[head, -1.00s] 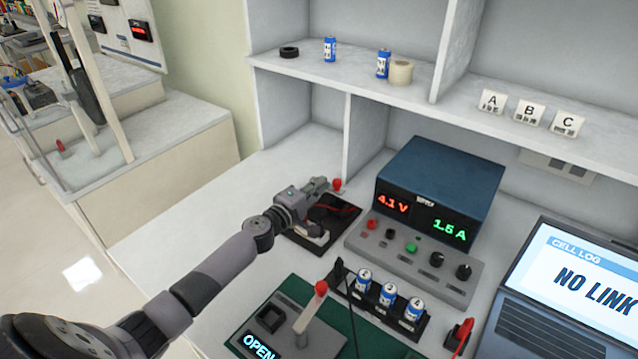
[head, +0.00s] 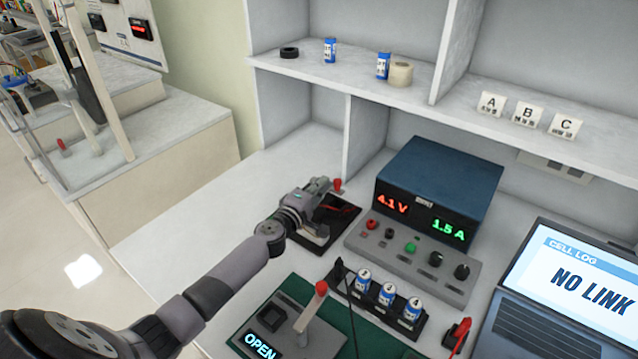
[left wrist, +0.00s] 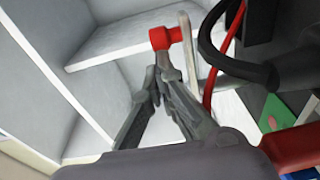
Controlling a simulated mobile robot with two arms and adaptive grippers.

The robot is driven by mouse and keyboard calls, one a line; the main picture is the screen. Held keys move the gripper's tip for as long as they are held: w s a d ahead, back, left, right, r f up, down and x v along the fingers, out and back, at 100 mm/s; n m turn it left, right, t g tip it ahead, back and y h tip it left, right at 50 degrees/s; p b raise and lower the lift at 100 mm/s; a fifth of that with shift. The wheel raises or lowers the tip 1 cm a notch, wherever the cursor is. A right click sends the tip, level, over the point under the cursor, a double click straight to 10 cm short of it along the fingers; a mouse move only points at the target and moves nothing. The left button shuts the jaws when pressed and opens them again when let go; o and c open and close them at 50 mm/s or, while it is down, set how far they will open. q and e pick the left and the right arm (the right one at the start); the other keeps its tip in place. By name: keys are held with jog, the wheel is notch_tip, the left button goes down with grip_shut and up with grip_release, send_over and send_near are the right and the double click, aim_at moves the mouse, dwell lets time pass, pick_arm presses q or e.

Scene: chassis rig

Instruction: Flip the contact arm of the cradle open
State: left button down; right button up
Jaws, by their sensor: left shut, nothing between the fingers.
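The cradle (head: 346,212), a dark low tray with red wire, lies on the bench left of the power supply. Its contact arm's red knob (head: 338,185) stands at the tray's far side. In the left wrist view the red knob (left wrist: 160,38) sits on a pale bar, just beyond my fingertips. My left gripper (head: 325,184) is shut and empty, over the cradle's far left part and close beside the knob; its fingers also show in the left wrist view (left wrist: 160,78). Whether they touch the knob is unclear. My gripper hides part of the cradle. My right gripper is not in view.
The blue power supply (head: 440,190) stands right of the cradle. In front are a holder (head: 372,305) with three cells and a green board (head: 290,295) with a red-knobbed lever and an OPEN display. A laptop (head: 560,300) is at right. The bench left of the cradle is clear.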

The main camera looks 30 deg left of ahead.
aim_at(332, 188)
pick_arm(q)
jog(key=shift+d, duration=0.1)
jog(key=n+y+p, duration=0.1)
jog(key=w+n+y+p, duration=0.1)
jog(key=y, duration=0.1)
jog(key=d+n+y+p, duration=0.1)
jog(key=y, duration=0.1)
jog(key=shift+w+d+r+n+g, duration=0.1)
jog(key=shift+w+r+n+g, duration=0.05)
jog(key=shift+w+n+g, duration=0.2)
jog(key=shift+w+d, duration=0.15)
jog(key=shift+w, duration=1.35)
jog(key=shift+b+x, duration=0.45)
jog(key=shift+x, duration=0.65)
jog(key=shift+w, duration=0.35)
